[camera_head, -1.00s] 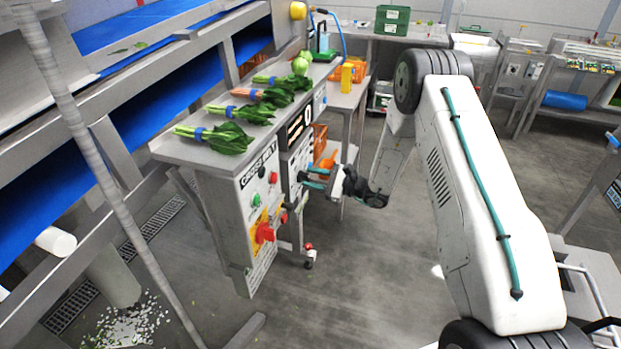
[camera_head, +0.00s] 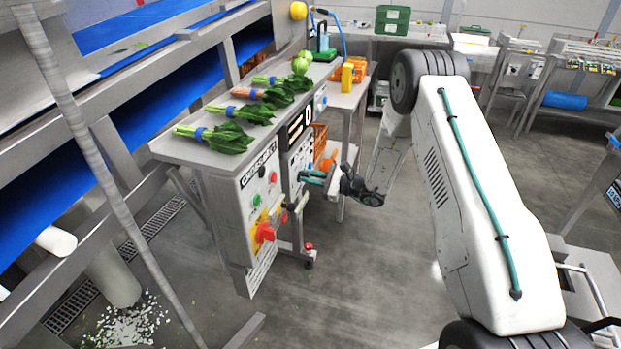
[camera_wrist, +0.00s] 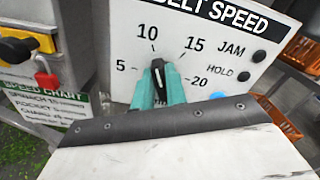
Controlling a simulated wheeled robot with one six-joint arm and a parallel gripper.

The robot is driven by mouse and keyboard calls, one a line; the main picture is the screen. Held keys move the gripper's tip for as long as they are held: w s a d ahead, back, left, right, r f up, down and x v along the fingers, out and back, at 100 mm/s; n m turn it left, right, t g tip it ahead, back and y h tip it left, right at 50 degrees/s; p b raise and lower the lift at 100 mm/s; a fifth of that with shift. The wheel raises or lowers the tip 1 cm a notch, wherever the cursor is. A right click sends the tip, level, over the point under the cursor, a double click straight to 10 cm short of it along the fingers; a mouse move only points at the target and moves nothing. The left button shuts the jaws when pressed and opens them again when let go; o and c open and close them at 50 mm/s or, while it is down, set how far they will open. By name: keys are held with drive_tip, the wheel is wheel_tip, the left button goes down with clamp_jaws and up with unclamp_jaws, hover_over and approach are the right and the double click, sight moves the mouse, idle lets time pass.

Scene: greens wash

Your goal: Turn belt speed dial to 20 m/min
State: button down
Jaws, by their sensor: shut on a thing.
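The belt speed dial (camera_wrist: 158,80) is a dark knob with a pale pointer mark, on a white panel (camera_wrist: 225,60) lettered BELT SPEED in the wrist view. Its scale shows 5, 10, 15 and 20. The mark points up, close to 10. My gripper (camera_wrist: 157,88) has a teal finger on each side of the knob and is shut on it. In the head view my gripper (camera_head: 308,178) is at the front of the control cabinet, and the dial is hidden there. The cabinet's dark display (camera_head: 300,121) shows a 0; its other characters are unclear.
JAM (camera_wrist: 259,56) and HOLD (camera_wrist: 243,76) markers sit right of the dial. A red knob on yellow (camera_head: 265,233) and small buttons are on the nearer panel. Bunched greens (camera_head: 215,137) lie on the shelf above. The floor right of the cabinet is clear.

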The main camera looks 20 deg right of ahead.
drive_tip(key=m, duration=0.7)
drive_tip(key=w+f+m, duration=0.1)
drive_tip(key=m, duration=0.7)
drive_tip(key=d+m, duration=0.1)
drive_tip(key=m, duration=0.7)
drive_tip(key=shift+w+f, duration=0.15)
drive_tip(key=shift+f, duration=0.05)
idle(0.5)
drive_tip(key=c, duration=1.4)
unclamp_jaws()
drive_tip(key=shift+d, duration=0.1)
drive_tip(key=shift+c, duration=0.2)
